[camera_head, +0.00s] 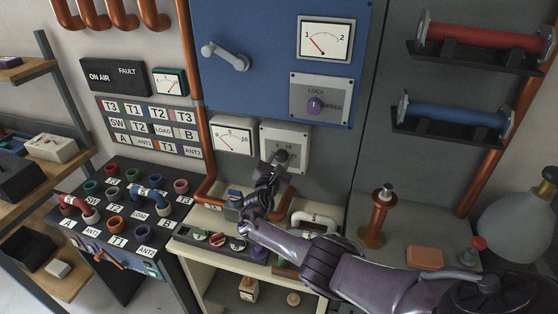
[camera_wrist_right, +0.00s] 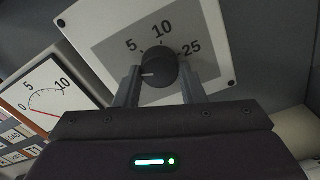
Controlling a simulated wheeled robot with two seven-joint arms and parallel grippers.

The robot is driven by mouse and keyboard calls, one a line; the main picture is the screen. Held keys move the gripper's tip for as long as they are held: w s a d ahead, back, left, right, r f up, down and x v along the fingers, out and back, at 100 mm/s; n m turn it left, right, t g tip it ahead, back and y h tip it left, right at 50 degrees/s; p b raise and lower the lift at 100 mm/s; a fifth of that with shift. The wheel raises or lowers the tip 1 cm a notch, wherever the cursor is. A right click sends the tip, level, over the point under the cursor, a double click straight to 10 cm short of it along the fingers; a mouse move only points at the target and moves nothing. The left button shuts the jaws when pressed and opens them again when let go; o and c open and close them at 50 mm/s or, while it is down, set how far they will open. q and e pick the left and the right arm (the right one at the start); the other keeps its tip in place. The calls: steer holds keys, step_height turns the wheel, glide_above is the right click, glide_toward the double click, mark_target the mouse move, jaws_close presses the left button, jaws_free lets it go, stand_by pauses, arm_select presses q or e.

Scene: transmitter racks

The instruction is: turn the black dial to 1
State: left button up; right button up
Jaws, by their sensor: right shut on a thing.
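The black dial (camera_wrist_right: 158,70) sits on a white and grey panel (camera_wrist_right: 85,25) marked 5, 10 and 25 in the wrist view. Its short white pointer mark points left, below the 5. No 1 can be read there; the left finger covers part of that side. My right gripper (camera_wrist_right: 159,82) has one finger on each side of the dial and is shut on it. In the head view my right gripper (camera_head: 274,168) reaches up to the same panel (camera_head: 300,136), and the dial (camera_head: 281,156) shows small above it. My left gripper is not in view.
A meter (camera_head: 233,137) hangs just left of the dial panel, its needle low. A blue cabinet with a purple lock knob (camera_head: 314,104) is above. A cream bench (camera_head: 190,228) with small items lies below my right arm. A copper pipe (camera_head: 204,150) runs left of the meter.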

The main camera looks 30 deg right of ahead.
steer(key=shift+s+f+n, duration=0.1)
steer(key=shift+f+n, duration=0.05)
steer(key=shift+n, duration=0.95)
steer(key=shift+s+f+n, duration=0.1)
steer(key=shift+n, duration=1)
steer(key=o, duration=0.8)
steer(key=shift+c, duration=0.2)
steer(key=shift+o, duration=1.2)
steer(key=shift+w+r, duration=0.1)
steer(key=shift+v, duration=0.8)
steer(key=v, duration=0.6)
